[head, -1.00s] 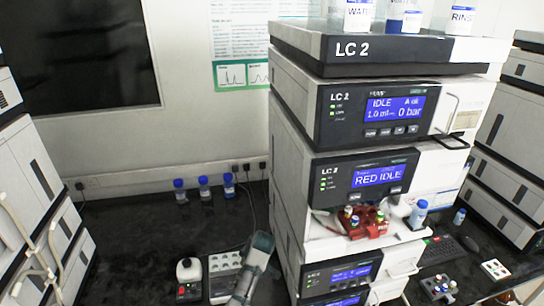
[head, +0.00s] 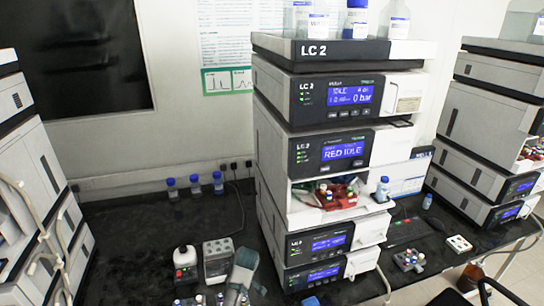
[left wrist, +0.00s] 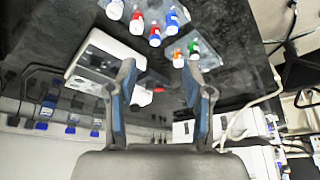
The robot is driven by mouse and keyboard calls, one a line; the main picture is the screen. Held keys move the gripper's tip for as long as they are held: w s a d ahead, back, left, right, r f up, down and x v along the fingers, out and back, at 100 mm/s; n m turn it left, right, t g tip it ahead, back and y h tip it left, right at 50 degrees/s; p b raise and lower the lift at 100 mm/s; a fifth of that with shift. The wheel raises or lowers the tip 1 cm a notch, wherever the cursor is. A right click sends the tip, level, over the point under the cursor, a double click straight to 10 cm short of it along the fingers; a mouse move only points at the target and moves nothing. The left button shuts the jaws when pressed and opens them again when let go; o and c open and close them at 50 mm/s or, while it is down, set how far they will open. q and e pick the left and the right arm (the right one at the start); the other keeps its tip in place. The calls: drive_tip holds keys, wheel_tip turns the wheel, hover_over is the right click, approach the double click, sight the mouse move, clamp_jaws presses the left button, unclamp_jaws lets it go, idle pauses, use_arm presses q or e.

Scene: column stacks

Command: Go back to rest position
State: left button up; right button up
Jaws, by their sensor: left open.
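My left gripper (left wrist: 159,72) is open in the left wrist view, with its two dark fingers apart and nothing between them. Beyond the fingers are several capped vials (left wrist: 155,36), apart from the fingertips, and a pale box-shaped unit (left wrist: 98,52). In the head view a grey part that looks like my arm rises from the bottom edge, left of the LC 2 column stack (head: 268,147); the fingers cannot be made out there. My right gripper does not show in either view.
The stack's open shelf holds a red vial rack (head: 335,198) and a blue-capped bottle (head: 382,190). Bottles stand on top. Small bench devices (head: 217,258) stand near my arm. The bench at left is mostly clear.

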use_arm(q)
drive_tip(key=s+f, duration=0.1)
drive_tip(key=f, duration=0.1)
drive_tip(key=s+a+f+m, duration=0.1)
drive_tip(key=s+f, duration=0.1)
drive_tip(key=f, duration=0.1)
drive_tip(key=s+a+f+m+h, duration=0.1)
drive_tip(key=s+f, duration=0.1)
drive_tip(key=f, duration=0.1)
drive_tip(key=shift+s+a, duration=0.15)
drive_tip(key=shift+s, duration=0.1)
drive_tip(key=s+a+f+m, duration=0.3)
drive_tip(key=s+f, duration=0.3)
drive_tip(key=s, duration=0.4)
drive_tip(key=s+a+r+m+t+h, duration=0.15)
drive_tip(key=s+m, duration=0.35)
drive_tip(key=s, duration=0.7)
drive_tip(key=s+r+m+h, duration=0.1)
drive_tip(key=s+r+m, duration=0.25)
drive_tip(key=s, duration=0.85)
wheel_tip(320, 180, down, 28)
drive_tip(key=s+g, duration=0.2)
drive_tip(key=s, duration=0.1)
drive_tip(key=s+a+f, duration=0.3)
drive_tip(key=s+f, duration=1.1)
drive_tip(key=s, duration=0.3)
drive_tip(key=shift+a+f+m+g, duration=0.15)
drive_tip(key=shift+f+m+g, duration=0.2)
drive_tip(key=shift+f+m, duration=0.1)
